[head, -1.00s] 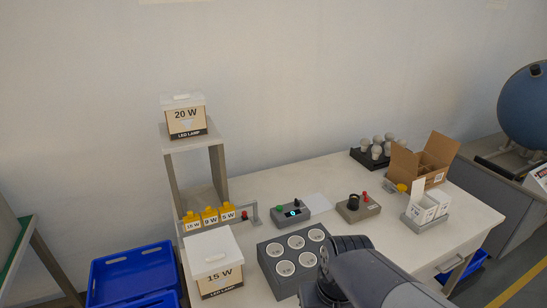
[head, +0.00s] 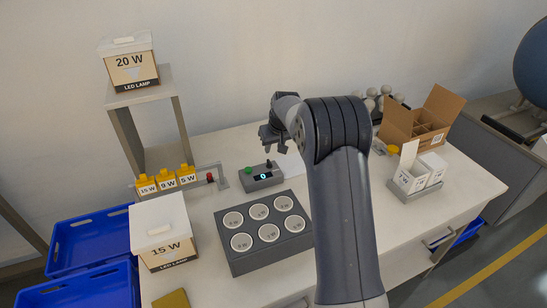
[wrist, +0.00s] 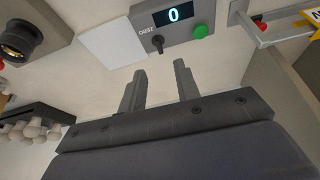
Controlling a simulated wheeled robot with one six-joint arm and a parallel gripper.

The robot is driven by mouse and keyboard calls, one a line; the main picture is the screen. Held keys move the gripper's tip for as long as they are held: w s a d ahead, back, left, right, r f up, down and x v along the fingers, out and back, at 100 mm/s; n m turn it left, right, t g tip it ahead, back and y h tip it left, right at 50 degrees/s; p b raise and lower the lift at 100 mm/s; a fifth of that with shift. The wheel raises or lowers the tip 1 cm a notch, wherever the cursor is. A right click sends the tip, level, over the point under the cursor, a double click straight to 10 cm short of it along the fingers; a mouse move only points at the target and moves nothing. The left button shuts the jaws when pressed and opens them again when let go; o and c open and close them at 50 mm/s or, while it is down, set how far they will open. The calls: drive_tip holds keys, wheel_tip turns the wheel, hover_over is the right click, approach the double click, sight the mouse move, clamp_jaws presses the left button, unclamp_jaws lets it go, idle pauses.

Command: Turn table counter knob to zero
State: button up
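The table counter (head: 264,181) is a grey box on the white table, with a lit display (head: 263,176), a green button (head: 248,170) and a small black knob (head: 269,163). In the wrist view the counter's display (wrist: 173,15) reads 0, and its knob (wrist: 157,43) sticks out towards my gripper, beside the green button (wrist: 201,32). My gripper (wrist: 160,68) is open and empty, its two fingers apart and not touching the knob. In the head view my gripper (head: 271,142) hangs just above and behind the counter.
A grey block with several round sockets (head: 238,260) stands in front of the counter. A 15 W box (head: 165,238) and yellow-topped cartons (head: 166,180) are to the left. A cardboard box (head: 425,122) stands right.

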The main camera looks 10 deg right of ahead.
sight(269, 161)
drive_tip(key=x, duration=0.4)
drive_tip(key=p+x, duration=0.1)
drive_tip(key=x, duration=0.2)
drive_tip(key=w+p+x, duration=0.1)
drive_tip(key=x, duration=0.3)
drive_tip(key=shift+w+d+f, duration=0.1)
drive_tip(key=shift+f, duration=0.05)
clamp_jaws()
